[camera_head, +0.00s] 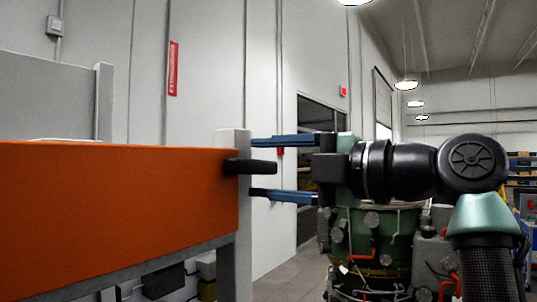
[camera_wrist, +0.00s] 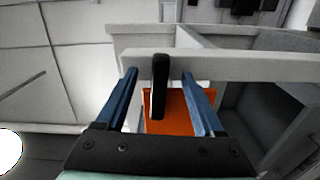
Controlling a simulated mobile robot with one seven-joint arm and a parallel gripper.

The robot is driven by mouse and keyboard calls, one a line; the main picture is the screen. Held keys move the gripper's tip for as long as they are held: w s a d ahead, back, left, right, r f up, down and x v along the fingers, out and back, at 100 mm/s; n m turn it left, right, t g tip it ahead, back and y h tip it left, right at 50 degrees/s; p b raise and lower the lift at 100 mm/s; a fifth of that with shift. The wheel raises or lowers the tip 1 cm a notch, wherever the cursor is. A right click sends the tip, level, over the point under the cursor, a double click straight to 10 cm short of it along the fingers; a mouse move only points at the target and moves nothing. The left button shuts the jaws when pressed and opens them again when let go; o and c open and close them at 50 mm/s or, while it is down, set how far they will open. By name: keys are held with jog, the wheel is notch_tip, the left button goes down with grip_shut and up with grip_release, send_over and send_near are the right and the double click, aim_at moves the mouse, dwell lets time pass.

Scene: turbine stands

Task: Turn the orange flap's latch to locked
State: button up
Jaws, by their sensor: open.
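The orange flap (camera_head: 110,205) stands as a broad upright panel at the left of the head view, beside a pale grey post (camera_head: 243,262). A black latch handle (camera_head: 250,167) sits at the flap's right edge and points right, toward my gripper. My gripper (camera_head: 254,168) is open, with one blue finger above the latch and one below it. In the wrist view the latch (camera_wrist: 160,88) lies between the spread fingers (camera_wrist: 159,75), with a gap on each side. Part of the flap (camera_wrist: 170,115) shows behind it there.
A grey frame rail (camera_wrist: 255,67) runs across the wrist view behind the latch. A green turbine engine (camera_head: 375,240) with pipes stands behind my arm in the head view. Grey floor (camera_head: 285,280) shows between the post and the engine.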

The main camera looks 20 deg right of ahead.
aim_at(267, 169)
jog(key=shift+b+v, duration=0.45)
jog(key=shift+v, duration=2.15)
jog(key=shift+f, duration=0.1)
